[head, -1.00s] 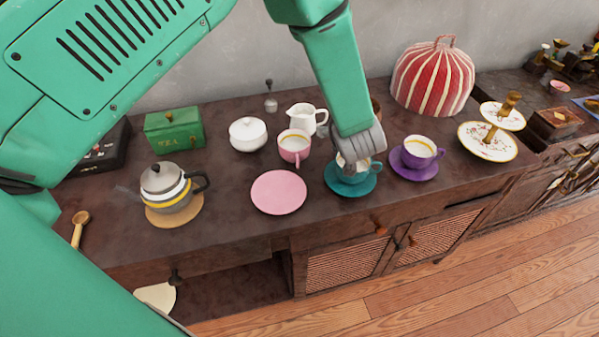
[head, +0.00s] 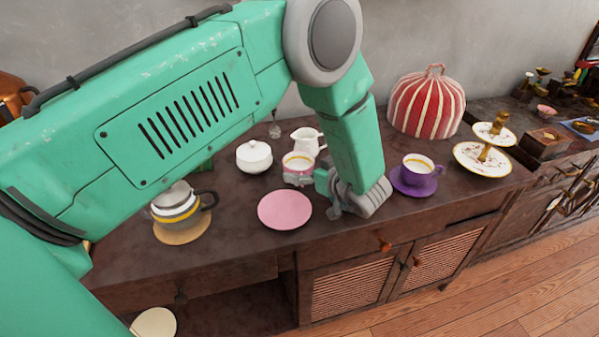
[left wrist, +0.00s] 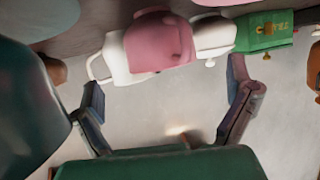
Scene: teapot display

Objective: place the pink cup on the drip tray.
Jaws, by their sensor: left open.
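The pink cup (head: 299,162) stands upright at the back middle of the dark cabinet top, partly hidden by my gripper. My left gripper (head: 312,192) is low at its front right, open, with a grey finger in front of the cup. In the left wrist view, which looks upside down, the pink cup (left wrist: 158,42) shows beyond and between the two spread fingers (left wrist: 167,103); nothing is held. I cannot make out a drip tray for certain. My right gripper is not in view.
A pink saucer (head: 284,210) lies empty in front of the cup. A white sugar bowl (head: 254,157) and creamer (head: 307,141) stand close by. A purple cup and saucer (head: 414,187) sit right of my arm. My arm mostly hides the teal cup (head: 321,181).

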